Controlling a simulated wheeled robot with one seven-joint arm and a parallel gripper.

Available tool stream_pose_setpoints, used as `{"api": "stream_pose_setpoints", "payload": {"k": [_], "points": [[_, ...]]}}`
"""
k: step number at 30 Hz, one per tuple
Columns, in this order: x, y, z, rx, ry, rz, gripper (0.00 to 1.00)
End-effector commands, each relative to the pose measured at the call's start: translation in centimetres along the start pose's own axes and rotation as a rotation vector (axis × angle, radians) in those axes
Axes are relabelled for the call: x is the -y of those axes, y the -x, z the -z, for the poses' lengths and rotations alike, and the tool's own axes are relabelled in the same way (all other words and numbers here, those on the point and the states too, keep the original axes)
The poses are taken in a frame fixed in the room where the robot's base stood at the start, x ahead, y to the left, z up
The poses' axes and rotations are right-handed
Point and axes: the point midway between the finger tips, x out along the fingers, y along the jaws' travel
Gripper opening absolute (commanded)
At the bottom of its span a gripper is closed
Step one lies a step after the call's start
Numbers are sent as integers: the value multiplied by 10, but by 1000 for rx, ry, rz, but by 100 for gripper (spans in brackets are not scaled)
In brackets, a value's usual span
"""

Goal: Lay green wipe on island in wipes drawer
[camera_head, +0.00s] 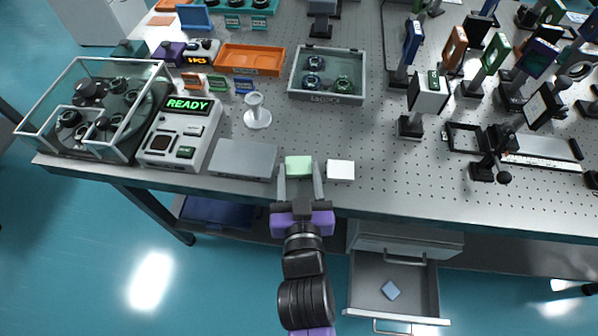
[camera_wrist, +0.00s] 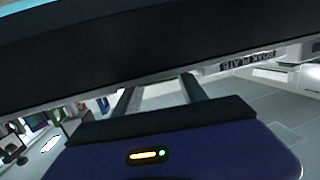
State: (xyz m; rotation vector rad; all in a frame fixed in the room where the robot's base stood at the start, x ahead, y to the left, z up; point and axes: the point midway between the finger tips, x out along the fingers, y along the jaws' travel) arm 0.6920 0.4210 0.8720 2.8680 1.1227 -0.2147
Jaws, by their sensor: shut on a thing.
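The green wipe (camera_head: 299,166) is a pale green square at the front edge of the optical table (camera_head: 400,190). My gripper (camera_head: 300,178) is shut on it, one finger at each side. I cannot tell whether the wipe still touches the table top. In the wrist view my gripper's fingers (camera_wrist: 158,95) show, but their tips and the wipe are hidden behind a dark slab.
A white wipe (camera_head: 340,170) lies just right of the green one. A grey plate (camera_head: 243,158) lies to the left, beside the device reading READY (camera_head: 180,135). A white stand (camera_head: 257,112) and a glass-walled box (camera_head: 327,78) stand behind. Optics mounts crowd the right side.

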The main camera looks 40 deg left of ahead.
Motion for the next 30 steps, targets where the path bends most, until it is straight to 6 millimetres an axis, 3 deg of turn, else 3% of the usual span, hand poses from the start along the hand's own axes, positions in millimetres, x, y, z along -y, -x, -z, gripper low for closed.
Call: {"api": "stream_pose_setpoints", "payload": {"k": [2,3,6,16,30], "points": [[0,-1,-4,0,0,0,12],[0,0,-2,0,0,0,57],[0,0,-2,0,0,0,72],[1,0,-3,0,0,1,72],[-2,70,2,2,-1,0,72]]}}
